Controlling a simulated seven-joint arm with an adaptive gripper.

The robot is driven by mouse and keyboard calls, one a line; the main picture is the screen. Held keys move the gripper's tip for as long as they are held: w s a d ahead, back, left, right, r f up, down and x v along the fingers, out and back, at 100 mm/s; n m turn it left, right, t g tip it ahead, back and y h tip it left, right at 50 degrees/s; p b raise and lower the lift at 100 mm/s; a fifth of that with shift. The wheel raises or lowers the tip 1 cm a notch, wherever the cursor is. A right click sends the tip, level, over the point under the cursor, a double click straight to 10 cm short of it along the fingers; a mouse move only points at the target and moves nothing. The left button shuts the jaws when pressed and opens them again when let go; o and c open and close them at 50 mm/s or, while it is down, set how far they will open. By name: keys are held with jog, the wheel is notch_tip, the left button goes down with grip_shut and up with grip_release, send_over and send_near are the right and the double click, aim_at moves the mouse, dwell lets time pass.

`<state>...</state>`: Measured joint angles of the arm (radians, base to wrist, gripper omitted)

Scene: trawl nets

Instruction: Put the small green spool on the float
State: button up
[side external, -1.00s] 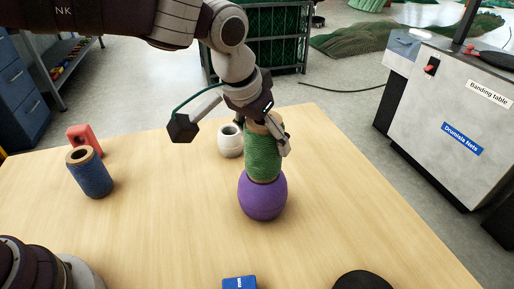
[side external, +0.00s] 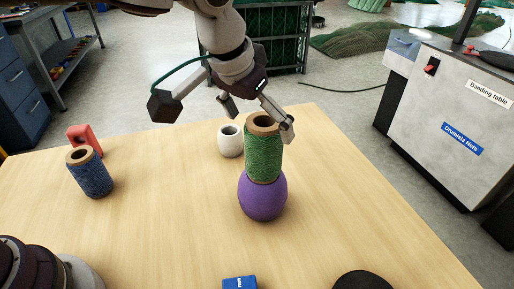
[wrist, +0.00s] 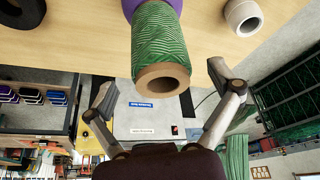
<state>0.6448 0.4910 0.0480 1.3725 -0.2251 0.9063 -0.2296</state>
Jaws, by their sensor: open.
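The green spool (side external: 263,152) stands upright on top of the purple float (side external: 263,196) on the table. The spool's brown core rim faces up. In the wrist view the spool (wrist: 160,42) points its open core end toward my gripper, with a bit of the purple float (wrist: 131,7) behind it. My gripper (side external: 257,112) is open and above the spool. One finger shows close beside the spool's top rim at the right; whether it touches cannot be told. In the wrist view the two fingers of my gripper (wrist: 160,82) are spread wide with nothing between them.
A white cup-like piece (side external: 230,141) stands behind the float. A blue spool (side external: 90,173) and a red block (side external: 85,138) are at the left. A blue box (side external: 240,283) and a black round thing (side external: 362,281) are at the front edge. The table's right side is clear.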

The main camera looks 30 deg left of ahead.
jog(key=d+v, duration=0.1)
jog(key=v, duration=0.7)
jog(key=s+a+n, duration=0.1)
jog(key=s+a, duration=0.3)
jog(key=a, duration=0.8)
jog(key=s+a+f+n+t, duration=0.1)
jog(key=s+a+f, duration=0.3)
jog(key=s+a, duration=0.2)
jog(key=shift+s+f+y, duration=0.35)
jog(key=shift+s+y, duration=0.05)
jog(key=shift+s, duration=0.7)
